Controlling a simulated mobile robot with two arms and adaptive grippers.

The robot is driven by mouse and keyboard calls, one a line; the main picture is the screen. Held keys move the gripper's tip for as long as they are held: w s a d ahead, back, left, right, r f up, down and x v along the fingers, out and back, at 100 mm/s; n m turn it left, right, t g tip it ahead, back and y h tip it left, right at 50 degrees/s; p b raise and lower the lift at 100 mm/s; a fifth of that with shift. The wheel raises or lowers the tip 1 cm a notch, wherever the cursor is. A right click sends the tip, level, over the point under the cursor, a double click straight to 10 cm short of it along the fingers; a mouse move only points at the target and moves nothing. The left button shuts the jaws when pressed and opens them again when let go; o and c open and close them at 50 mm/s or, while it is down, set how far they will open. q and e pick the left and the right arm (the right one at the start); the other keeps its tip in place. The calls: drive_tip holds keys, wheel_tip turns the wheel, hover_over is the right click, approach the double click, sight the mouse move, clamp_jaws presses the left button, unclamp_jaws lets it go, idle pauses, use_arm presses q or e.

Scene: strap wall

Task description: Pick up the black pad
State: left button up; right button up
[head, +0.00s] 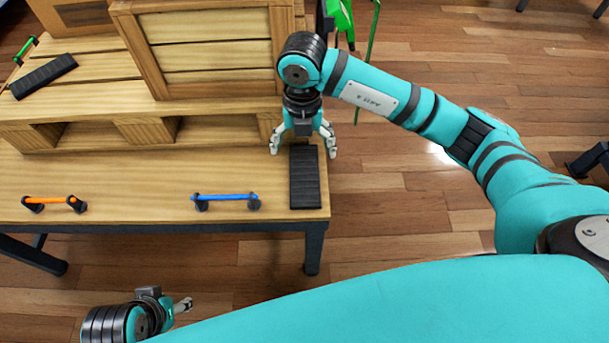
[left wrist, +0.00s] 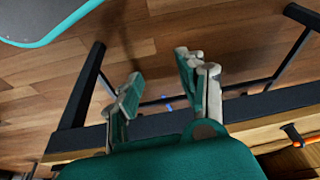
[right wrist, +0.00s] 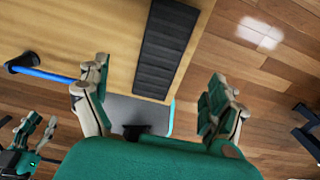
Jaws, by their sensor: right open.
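A ridged black pad (head: 304,177) lies flat at the right end of the wooden table, and it also shows in the right wrist view (right wrist: 165,48). My right gripper (head: 303,150) is open and empty at the pad's far end, its fingers spread wider than the pad. In the right wrist view, the pad lies between and beyond the two fingertips (right wrist: 158,75). A second black pad (head: 45,76) lies on the wooden platform at the far left. My left gripper (head: 182,306) is low in front of the table; its fingers (left wrist: 160,72) are apart and empty.
A blue-barred handle (head: 227,197) stands left of the near pad, and an orange-barred handle (head: 55,203) further left. A wooden crate (head: 205,50) stands on the platform behind. The table's right edge is close beside the pad, with open floor beyond.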

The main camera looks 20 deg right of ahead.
sight(304, 173)
wheel_tip(304, 173, down, 4)
drive_tip(key=shift+r, duration=0.25)
drive_tip(key=f, duration=0.2)
drive_tip(key=s+f+b, duration=0.1)
drive_tip(key=f, duration=0.1)
drive_tip(key=shift+f+b, duration=0.1)
drive_tip(key=shift+b, duration=0.2)
drive_tip(key=shift+w+f, duration=0.15)
drive_tip(key=shift+f, duration=0.25)
drive_tip(key=c, duration=1.4)
drive_tip(key=shift+r, duration=0.15)
